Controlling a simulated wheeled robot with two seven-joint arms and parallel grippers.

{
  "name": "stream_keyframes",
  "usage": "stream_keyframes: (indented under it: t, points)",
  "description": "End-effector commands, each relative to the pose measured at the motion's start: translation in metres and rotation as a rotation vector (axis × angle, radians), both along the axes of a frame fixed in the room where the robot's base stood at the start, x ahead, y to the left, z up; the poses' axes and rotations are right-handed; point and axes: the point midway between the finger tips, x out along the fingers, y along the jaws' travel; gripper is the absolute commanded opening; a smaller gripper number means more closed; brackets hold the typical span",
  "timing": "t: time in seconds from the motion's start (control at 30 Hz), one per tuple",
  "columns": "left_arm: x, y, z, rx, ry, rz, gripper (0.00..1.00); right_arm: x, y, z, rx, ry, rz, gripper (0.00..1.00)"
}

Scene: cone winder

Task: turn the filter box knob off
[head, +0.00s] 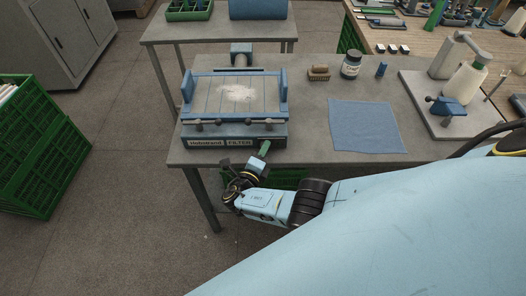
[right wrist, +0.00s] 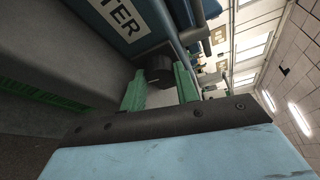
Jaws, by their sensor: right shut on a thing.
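The filter box (head: 236,103) is a blue unit with pale dust on its top and a dark front panel lettered "FILTER". It stands at the front left of the grey table. My right gripper (head: 263,149) is at the lower right of that front panel. In the right wrist view, the green fingers of my right gripper (right wrist: 159,82) stand on either side of a dark round knob (right wrist: 157,67) and are shut on it. The knob's pointer or marking cannot be made out, and the knob is hidden in the head view. My left gripper is not in view.
The grey table (head: 310,108) also holds a brush (head: 318,72), a dark jar (head: 351,65), a blue cloth (head: 367,126) and a cone winder (head: 458,80). Green crates (head: 38,150) stand on the floor at left. The floor before the table's left end is clear.

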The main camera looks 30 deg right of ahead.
Motion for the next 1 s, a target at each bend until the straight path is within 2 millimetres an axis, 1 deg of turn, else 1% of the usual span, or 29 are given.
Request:
stream_keyframes:
  t: [0.17, 0.2, 0.37, 0.83, 1.0]
  points:
    - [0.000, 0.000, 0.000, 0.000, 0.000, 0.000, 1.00, -0.001, -0.001, -0.001, 0.000, 0.003, -0.003, 0.08]
    - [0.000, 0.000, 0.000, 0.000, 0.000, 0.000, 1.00, -0.001, -0.001, -0.001, 0.000, 0.003, -0.003, 0.32]
    - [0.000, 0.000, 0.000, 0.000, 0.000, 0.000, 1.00, -0.001, -0.001, -0.001, 0.001, 0.003, -0.002, 0.52]
    - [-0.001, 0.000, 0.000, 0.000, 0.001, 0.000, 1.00, -0.003, 0.002, -0.004, 0.009, 0.006, 0.002, 0.52]
    - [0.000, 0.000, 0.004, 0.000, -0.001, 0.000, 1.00, -0.009, 0.014, -0.002, 0.011, 0.009, -0.004, 0.52]
